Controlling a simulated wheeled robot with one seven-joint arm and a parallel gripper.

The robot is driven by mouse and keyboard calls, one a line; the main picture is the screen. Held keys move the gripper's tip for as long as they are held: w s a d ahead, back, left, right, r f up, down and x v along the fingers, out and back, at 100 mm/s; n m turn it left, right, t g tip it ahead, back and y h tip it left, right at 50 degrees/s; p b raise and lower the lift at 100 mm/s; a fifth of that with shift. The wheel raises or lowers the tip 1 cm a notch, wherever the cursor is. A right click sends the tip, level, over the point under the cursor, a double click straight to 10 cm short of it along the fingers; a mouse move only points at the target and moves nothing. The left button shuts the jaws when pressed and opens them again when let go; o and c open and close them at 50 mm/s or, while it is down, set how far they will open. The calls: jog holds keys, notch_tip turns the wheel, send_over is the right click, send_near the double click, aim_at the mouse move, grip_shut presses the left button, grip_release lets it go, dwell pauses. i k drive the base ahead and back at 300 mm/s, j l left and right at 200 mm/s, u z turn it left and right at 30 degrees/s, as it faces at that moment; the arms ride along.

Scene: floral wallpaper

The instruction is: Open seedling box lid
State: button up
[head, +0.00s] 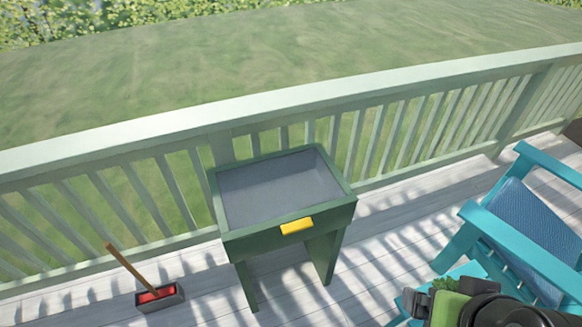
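The seedling box (340,213) is a dark green box on legs, standing against the railing in the head view. Its lid (278,187) is a grey, glass-like panel in a green frame and lies flat on the box, shut. A yellow handle (297,226) sits on the box's front side, near the lid's front edge. Black and green parts of my arm show at the bottom right, apart from the box. My gripper's fingers cannot be made out there.
A turquoise chair (480,218) with a blue woven seat stands to the right. A small grey box (175,303) with a red inside and a wooden handle (125,262) stands at lower left. A pale green railing (120,128) runs behind. The deck before the box is clear.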

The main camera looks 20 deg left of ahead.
aim_at(299, 221)
jog(key=k+l+u, duration=0.1)
jog(key=u, duration=1.1)
jog(key=k+j, duration=0.05)
